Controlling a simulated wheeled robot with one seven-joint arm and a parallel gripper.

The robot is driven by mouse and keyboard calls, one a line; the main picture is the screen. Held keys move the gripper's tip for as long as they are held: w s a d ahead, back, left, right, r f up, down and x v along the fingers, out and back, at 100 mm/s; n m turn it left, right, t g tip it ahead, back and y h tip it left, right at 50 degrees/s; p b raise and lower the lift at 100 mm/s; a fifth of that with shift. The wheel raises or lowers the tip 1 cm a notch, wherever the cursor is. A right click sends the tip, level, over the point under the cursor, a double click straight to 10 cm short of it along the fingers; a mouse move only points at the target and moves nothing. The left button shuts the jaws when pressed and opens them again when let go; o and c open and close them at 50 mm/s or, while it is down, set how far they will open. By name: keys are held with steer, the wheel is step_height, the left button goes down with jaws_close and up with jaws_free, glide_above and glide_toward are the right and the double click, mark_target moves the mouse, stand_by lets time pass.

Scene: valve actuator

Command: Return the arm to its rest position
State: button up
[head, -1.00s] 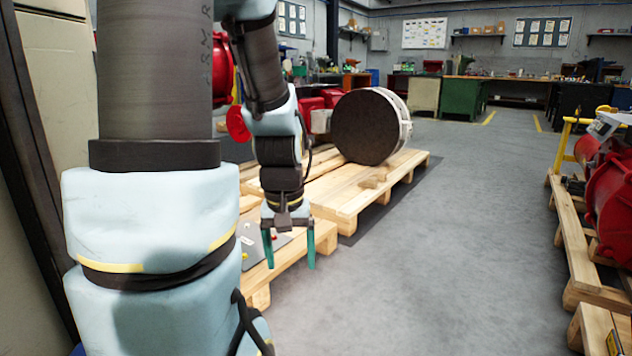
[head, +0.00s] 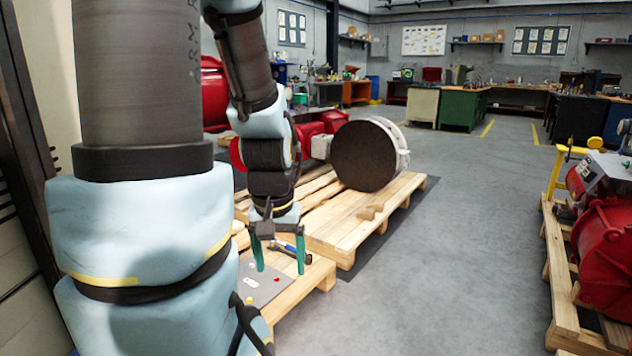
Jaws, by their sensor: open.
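My arm fills the left of the head view, with its thick grey and pale blue links close to the camera. My gripper (head: 279,267) hangs pointing down at the arm's far end. Its two green fingers are apart with nothing between them. It shows in front of a grey mat (head: 264,286) on the near wooden pallet. A hammer (head: 288,247) with a blue handle shows behind and partly between the fingers. I cannot tell the exact height of the fingertips above the mat.
A large dark-faced cylinder (head: 364,156) lies on the wooden pallet (head: 345,218) ahead, with red machinery (head: 316,125) behind it. Another red machine (head: 607,245) sits on a pallet at the right. Open grey floor (head: 460,230) lies between. Workbenches (head: 463,109) line the back.

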step_height(320, 180, up, 15)
steer(key=p, duration=1.2)
steer(key=shift+p, duration=0.3)
steer(key=shift+d, duration=0.15)
